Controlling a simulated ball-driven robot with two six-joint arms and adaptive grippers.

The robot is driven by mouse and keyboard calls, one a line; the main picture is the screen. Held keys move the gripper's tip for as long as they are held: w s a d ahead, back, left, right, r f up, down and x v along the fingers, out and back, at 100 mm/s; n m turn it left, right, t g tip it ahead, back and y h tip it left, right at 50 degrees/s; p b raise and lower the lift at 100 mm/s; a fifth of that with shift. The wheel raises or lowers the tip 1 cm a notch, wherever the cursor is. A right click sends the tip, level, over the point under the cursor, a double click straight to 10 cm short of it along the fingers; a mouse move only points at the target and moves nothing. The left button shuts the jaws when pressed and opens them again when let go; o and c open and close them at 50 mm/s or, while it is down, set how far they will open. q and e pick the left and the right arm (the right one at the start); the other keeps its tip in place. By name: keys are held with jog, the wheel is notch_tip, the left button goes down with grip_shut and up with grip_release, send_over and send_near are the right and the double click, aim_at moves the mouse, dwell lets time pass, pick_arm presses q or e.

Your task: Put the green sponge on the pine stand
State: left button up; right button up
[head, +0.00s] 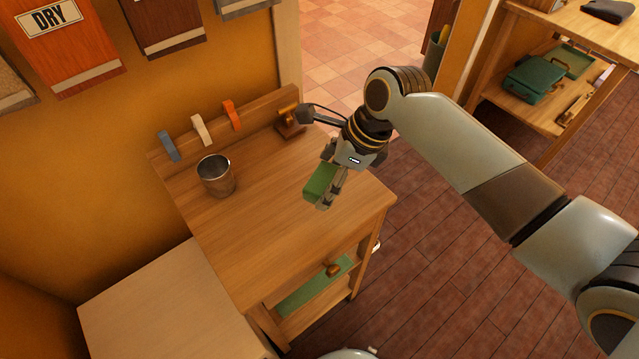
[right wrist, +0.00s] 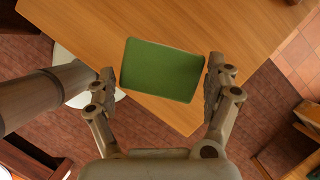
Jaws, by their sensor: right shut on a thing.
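My right gripper (head: 328,190) is shut on the green sponge (head: 319,181), a flat green block. In the right wrist view the sponge (right wrist: 162,70) sits between the two fingers (right wrist: 162,85). The gap under the sponge is hard to judge. A lower, paler wooden top (head: 165,300) stands against its left side. I cannot tell for certain which of the two is the pine stand. My left gripper is not in view.
A metal cup (head: 216,175) stands on the wooden top at the left. Blue, white and orange clips (head: 231,115) sit along the backboard, with a small wooden and brass item (head: 289,122) at its far end. A shelf unit (head: 530,95) is at the back right.

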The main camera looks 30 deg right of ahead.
aim_at(324, 187)
jog(key=shift+w+f, duration=0.55)
jog(key=shift+w, duration=0.35)
jog(key=shift+f, duration=0.4)
notch_tip(324, 187, down, 3)
jog(key=shift+a+f+b, duration=0.1)
jog(key=shift+b, duration=0.25)
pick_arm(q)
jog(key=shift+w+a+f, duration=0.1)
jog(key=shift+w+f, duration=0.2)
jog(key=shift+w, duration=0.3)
pick_arm(e)
jog(key=o, duration=0.9)
pick_arm(q)
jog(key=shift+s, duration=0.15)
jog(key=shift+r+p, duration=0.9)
jog(key=shift+p, duration=0.05)
pick_arm(e)
jog(key=v, duration=1.2)
